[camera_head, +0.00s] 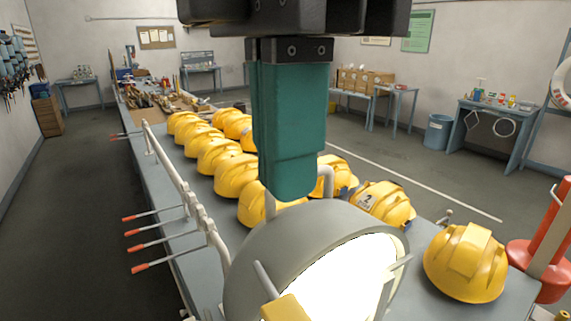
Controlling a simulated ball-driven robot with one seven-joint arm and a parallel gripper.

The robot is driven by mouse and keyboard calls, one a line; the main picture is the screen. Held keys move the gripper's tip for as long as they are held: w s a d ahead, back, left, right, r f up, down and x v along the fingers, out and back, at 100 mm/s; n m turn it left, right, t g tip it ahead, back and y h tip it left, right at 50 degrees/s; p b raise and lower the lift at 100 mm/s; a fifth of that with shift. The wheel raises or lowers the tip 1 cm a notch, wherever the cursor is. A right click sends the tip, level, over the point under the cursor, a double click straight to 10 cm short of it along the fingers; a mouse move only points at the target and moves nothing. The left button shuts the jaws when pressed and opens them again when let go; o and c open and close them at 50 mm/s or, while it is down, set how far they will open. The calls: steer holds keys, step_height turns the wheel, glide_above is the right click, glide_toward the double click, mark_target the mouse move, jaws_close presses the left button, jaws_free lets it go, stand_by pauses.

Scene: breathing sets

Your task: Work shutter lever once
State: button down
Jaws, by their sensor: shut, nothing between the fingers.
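A grey drum-shaped lamp (270,242) with a bright white face (345,285) stands at the front of the table, cut off by the bottom edge. A thin grey rod (266,280) at its left rim runs down to a yellow block (287,309); this may be the shutter lever, but I cannot tell for sure. My gripper (292,194) has teal fingers pointing down, shut and empty. In the picture its tips are just above the lamp's top and in front of a curved grey bracket (328,182). I cannot tell whether they touch.
Yellow helmets (466,262) stand in rows on the long grey table (190,262). A white rail (180,187) with several orange-tipped rods (155,265) runs along its left side. A red post (551,235) stands at the right. The floor at left is clear.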

steer(key=b, duration=0.3)
glide_above(287, 318)
step_height(287, 318, down, 10)
steer(key=shift+r, duration=0.1)
step_height(287, 318, down, 2)
steer(key=shift+f+b, duration=0.1)
steer(key=shift+b, duration=1.15)
